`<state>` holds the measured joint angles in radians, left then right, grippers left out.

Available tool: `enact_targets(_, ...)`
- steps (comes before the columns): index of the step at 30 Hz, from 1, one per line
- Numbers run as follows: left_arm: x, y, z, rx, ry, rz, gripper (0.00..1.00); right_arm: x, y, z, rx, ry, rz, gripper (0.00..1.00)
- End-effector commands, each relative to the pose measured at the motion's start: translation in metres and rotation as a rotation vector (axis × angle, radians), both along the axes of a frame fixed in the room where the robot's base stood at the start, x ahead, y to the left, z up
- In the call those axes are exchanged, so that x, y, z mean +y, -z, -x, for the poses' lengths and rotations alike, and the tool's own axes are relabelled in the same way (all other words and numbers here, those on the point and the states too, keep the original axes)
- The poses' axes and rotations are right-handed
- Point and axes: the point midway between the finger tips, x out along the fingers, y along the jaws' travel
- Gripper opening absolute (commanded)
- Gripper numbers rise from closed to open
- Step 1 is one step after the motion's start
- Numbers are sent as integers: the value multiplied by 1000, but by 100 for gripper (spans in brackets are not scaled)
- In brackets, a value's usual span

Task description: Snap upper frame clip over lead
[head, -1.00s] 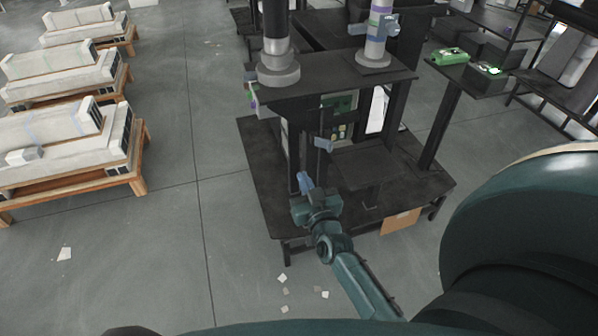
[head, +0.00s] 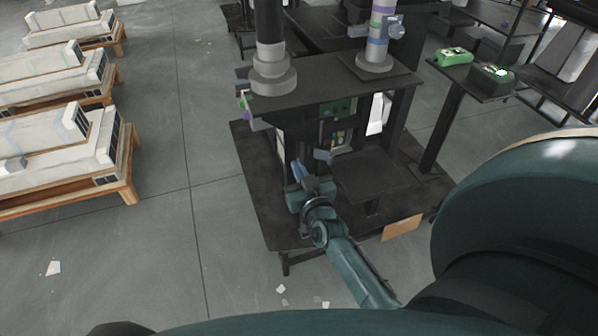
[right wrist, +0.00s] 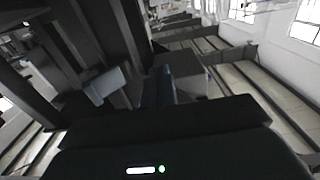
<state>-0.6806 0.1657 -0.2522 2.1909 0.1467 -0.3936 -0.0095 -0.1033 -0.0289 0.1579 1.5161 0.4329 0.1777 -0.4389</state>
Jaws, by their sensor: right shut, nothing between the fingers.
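My right gripper (head: 299,171) reaches up from the lower middle of the head view to the front left of the dark frame. Its blue fingers are shut with nothing between them, and they also show in the right wrist view (right wrist: 160,84). A small grey-blue clip-like piece (head: 323,156) sits on the frame just right of and above the fingertips, apart from them in the picture. What looks like the same piece shows left of the fingers in the wrist view (right wrist: 104,85). I cannot make out the lead clearly against the dark frame. My left gripper is out of view.
A dark upper shelf (head: 330,95) carries two columns, a dark one (head: 270,50) and a banded one (head: 376,40). A lower dark platform (head: 262,190) lies under the gripper. Wooden pallets with white units stand left.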

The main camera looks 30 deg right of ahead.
Motion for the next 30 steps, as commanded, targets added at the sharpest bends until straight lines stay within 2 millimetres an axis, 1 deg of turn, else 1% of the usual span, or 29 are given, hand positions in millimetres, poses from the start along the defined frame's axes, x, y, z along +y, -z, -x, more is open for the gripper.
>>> enact_targets(8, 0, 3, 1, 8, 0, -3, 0, 0, 0, 0, 0, 0, 0, 0)
enact_targets(11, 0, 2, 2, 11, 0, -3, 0, 1, -1, 4, 1, 0, 0, 0)
enact_targets(30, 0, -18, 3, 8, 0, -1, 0, 10, -1, 40, 0, 0, 1, 0)
